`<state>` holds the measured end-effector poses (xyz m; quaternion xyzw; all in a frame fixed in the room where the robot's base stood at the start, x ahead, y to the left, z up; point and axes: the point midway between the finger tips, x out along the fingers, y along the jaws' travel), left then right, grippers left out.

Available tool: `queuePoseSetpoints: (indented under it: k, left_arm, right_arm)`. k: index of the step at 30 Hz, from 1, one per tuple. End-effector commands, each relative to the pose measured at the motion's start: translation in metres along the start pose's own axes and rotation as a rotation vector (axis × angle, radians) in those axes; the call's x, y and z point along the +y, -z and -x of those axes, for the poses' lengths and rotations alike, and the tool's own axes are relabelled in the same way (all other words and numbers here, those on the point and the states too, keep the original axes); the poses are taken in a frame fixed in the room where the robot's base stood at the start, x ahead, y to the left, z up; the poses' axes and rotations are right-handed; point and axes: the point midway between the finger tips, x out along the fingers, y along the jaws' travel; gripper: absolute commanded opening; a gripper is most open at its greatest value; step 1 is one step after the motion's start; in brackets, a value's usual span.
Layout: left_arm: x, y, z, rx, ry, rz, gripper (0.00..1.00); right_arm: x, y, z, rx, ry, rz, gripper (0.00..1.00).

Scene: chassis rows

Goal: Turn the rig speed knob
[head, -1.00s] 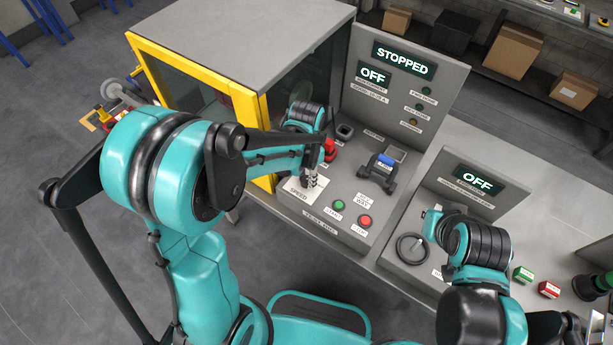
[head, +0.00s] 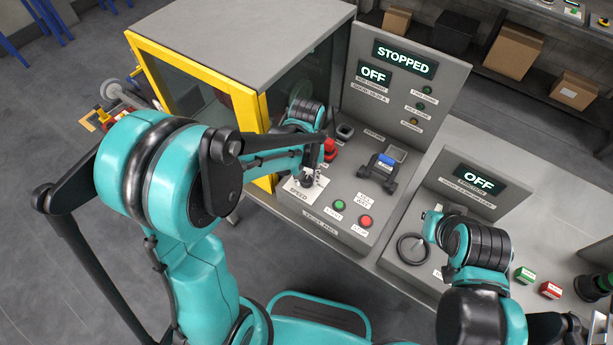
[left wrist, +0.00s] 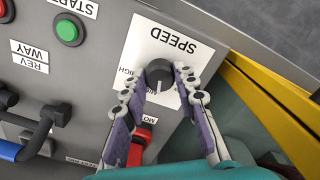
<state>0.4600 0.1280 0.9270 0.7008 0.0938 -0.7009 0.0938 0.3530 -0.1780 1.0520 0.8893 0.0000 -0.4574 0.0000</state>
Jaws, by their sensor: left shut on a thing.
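The speed knob (left wrist: 158,73) is a small dark round knob with a pale pointer line. It sits on a white plate marked SPEED (left wrist: 146,40), which also shows on the sloped control panel in the head view (head: 291,186). My left gripper (left wrist: 160,76) has a fingertip on each side of the knob and is shut on it. In the head view my left gripper (head: 310,181) comes down over the plate and mostly hides the knob. My right gripper (head: 597,328) is only partly in view at the lower right edge, and its jaws are unclear.
Green START (head: 339,205) and red STOP (head: 365,221) buttons sit right of the plate. A red part (head: 330,149) is close behind the gripper. The displays read STOPPED (head: 403,59) and OFF (head: 374,74). A yellow-framed cabinet (head: 200,87) stands to the left.

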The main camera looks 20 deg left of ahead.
Motion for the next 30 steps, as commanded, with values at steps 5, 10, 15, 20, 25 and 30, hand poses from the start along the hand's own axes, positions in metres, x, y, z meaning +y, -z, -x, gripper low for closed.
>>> queuePoseSetpoints:
  k: [5,10,15,20,25,30]
  left_arm:
    - [0.0000,0.0000,-0.0002,0.000,0.000,0.165,0.00]
    - [0.0000,-0.0001,-0.0002,0.000,0.000,0.327,0.00]
    - [-0.0001,-0.0001,-0.0002,0.000,0.000,0.488,0.00]
    - [0.0000,-0.0001,-0.0002,0.000,0.000,0.631,0.00]
    - [0.0000,-0.0002,-0.0001,0.000,0.000,0.764,0.00]
    - [0.0000,-0.0002,-0.0001,0.000,0.000,0.865,0.00]
  right_arm:
    - [0.0000,-0.0007,-0.0009,0.000,0.000,0.000,0.00]
    - [0.0000,-0.0011,-0.0016,0.000,0.000,0.000,0.00]
    - [0.0000,-0.0015,-0.0021,0.000,0.000,0.000,0.00]
    - [0.0000,-0.0018,-0.0026,0.000,0.000,0.000,0.00]
    - [0.0000,-0.0021,-0.0029,0.000,0.000,0.000,0.00]
    - [0.0000,-0.0023,-0.0031,0.000,0.000,0.000,0.00]
